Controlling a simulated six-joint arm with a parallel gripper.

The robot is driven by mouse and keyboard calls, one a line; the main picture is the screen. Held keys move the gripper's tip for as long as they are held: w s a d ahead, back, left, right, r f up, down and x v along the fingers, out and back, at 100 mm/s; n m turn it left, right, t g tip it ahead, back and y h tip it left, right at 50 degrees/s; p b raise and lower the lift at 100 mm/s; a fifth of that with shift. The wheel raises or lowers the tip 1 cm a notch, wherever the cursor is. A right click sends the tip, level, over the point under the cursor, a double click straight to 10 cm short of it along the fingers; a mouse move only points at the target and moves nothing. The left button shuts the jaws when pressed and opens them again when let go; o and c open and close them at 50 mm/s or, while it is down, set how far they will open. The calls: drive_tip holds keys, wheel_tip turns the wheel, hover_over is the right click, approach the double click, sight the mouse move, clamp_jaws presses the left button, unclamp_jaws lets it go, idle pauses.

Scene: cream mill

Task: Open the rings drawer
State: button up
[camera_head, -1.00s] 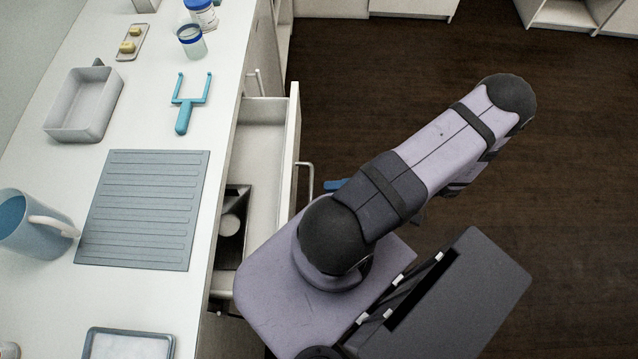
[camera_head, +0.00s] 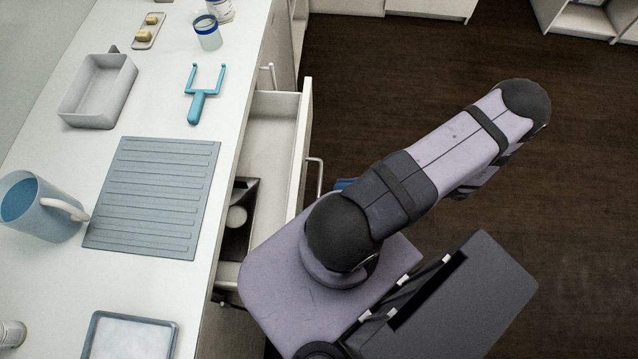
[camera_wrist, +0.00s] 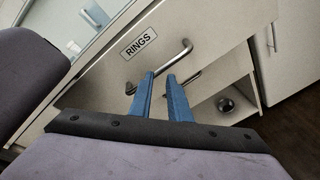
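The rings drawer shows its front with a "RINGS" label (camera_wrist: 138,44) and a metal bar handle (camera_wrist: 186,46) in the wrist view. In the head view a drawer (camera_head: 285,130) stands pulled out from under the counter, its handle (camera_head: 319,178) on the outer face; its position near my gripper suggests the same drawer. My gripper (camera_wrist: 160,76) has two blue fingers, apart and empty, with tips close to the handle. The handle bar passes beyond the tips; contact cannot be told. In the head view only a bit of blue gripper (camera_head: 346,184) shows beside the handle, the rest behind my arm.
A dark box (camera_head: 240,215) with a round thing shows in the drawer area. The counter carries a grey tray (camera_head: 98,116), a blue fork-shaped tool (camera_head: 200,104), a ridged mat (camera_head: 150,195) and a blue mug (camera_head: 40,210). A neighbouring cabinet handle (camera_head: 270,75) sticks out.

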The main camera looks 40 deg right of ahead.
sight(319, 185)
drive_tip(key=m, duration=0.8)
drive_tip(key=shift+m, duration=0.4)
drive_tip(key=shift+x, duration=3.7)
clamp_jaws()
